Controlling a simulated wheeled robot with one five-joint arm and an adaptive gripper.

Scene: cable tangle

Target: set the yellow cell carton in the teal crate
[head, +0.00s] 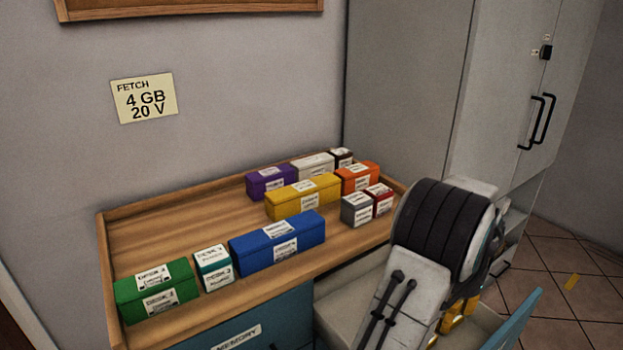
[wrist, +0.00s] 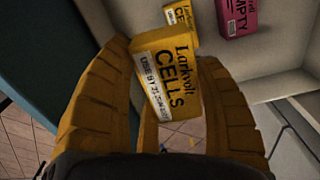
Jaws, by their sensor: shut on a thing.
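My gripper (wrist: 172,105) is shut on a yellow cell carton (wrist: 167,80) lettered "Larkvolt CELLS" in the wrist view. The carton sits tilted between the two yellow fingers. In the head view my gripper (head: 458,318) shows only in part, low at the right behind my arm, and the held carton cannot be told from the yellow fingers. I cannot make out the teal crate for certain in either view.
A pale open drawer (head: 338,297) with a teal front edge (head: 516,318) lies under my arm. The wooden desk (head: 170,230) holds several coloured labelled boxes. A grey cabinet (head: 410,80) stands behind. Tiled floor (head: 545,250) shows at the right.

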